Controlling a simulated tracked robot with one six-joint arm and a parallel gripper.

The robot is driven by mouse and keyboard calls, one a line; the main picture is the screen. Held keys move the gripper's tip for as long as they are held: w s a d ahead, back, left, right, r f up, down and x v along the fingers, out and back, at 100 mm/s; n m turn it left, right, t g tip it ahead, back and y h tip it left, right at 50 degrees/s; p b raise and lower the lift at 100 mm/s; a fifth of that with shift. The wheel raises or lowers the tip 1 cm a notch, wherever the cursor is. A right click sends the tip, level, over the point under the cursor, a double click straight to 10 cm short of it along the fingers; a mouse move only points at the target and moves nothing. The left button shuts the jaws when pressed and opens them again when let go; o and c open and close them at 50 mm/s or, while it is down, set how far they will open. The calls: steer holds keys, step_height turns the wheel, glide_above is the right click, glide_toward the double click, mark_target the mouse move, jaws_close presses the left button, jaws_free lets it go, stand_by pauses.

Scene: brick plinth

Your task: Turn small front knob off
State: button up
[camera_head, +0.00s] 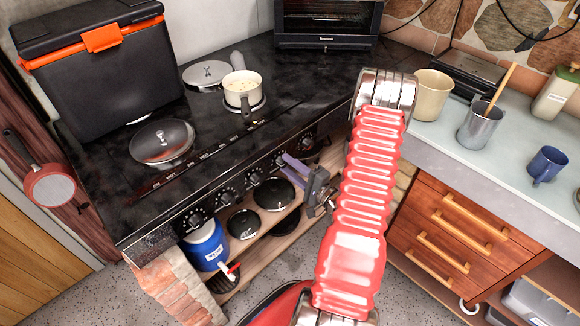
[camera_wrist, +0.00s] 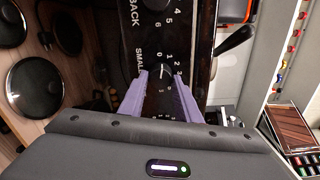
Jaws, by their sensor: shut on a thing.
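The stove (camera_head: 150,205) has a row of black knobs along its front edge. In the wrist view, a black knob (camera_wrist: 162,72) with a number dial sits beside a label beginning "SMALL"; the rest of the label is hidden. The purple fingers of my gripper (camera_head: 286,158) reach this front panel. In the wrist view, my gripper (camera_wrist: 160,76) has one finger on each side of the knob and is shut on it. A pale mark shows on the knob, but its exact setting is hard to read. In the head view, the held knob is hidden by the fingers.
A cream pot (camera_head: 243,92) and a lidded pan (camera_head: 162,142) stand on the stove top. Another knob (camera_wrist: 156,4) marked "BACK" is close by. Below, a shelf holds dark pans (camera_head: 274,194) and a blue canister (camera_head: 205,245). Wooden drawers (camera_head: 455,225) stand to the right.

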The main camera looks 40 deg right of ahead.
steer(key=shift+a+f+n, duration=0.1)
steer(key=shift+a+n, duration=0.1)
steer(key=shift+n, duration=0.9)
steer(key=o, duration=1)
steer(key=shift+d, duration=0.1)
steer(key=shift+s+d, duration=0.15)
steer(key=shift+s, duration=6.75)
